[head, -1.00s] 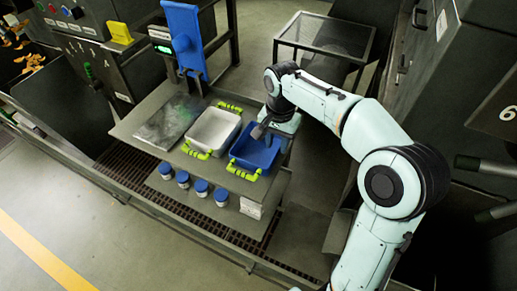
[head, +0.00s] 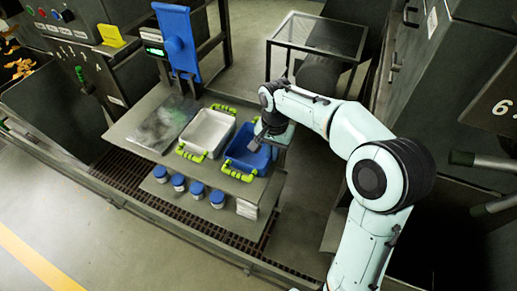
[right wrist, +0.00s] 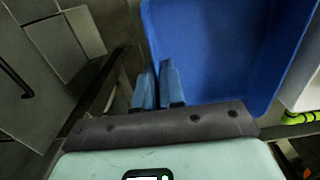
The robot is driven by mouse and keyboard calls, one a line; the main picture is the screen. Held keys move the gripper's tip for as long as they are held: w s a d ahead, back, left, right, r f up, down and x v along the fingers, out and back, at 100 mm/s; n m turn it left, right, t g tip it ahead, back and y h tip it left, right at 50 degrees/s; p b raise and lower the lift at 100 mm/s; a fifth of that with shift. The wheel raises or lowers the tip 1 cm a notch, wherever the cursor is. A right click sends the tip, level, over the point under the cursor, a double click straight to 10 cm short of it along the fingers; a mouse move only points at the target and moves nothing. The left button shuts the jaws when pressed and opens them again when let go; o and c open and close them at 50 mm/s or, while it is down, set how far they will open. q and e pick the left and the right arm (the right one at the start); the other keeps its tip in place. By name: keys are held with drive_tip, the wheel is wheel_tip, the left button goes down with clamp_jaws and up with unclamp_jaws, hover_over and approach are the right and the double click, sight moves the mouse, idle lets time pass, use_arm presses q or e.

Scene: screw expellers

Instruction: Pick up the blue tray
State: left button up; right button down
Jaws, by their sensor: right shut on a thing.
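The blue tray (head: 243,158) rests on the grey table beside a white tray, with a green handle (head: 237,175) at its near end. My right gripper (head: 261,132) is at the tray's right side. In the right wrist view, my right gripper's two blue fingers (right wrist: 158,86) are close together at the rim of the blue tray (right wrist: 215,50) and shut on it. The tray looks empty in that view. Whether its bottom is lifted off the table I cannot tell. My left gripper is not in view.
The white tray (head: 208,132) with green handles stands close to the left of the blue tray. Several blue-lidded jars (head: 197,188) stand on a lower shelf in front. A blue upright panel (head: 178,42) rises behind. A mesh-topped stand (head: 318,36) is at the back.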

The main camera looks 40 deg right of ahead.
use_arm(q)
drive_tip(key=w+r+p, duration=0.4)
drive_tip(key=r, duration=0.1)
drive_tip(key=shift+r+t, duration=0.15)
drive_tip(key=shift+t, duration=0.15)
use_arm(e)
wheel_tip(320, 180, up, 20)
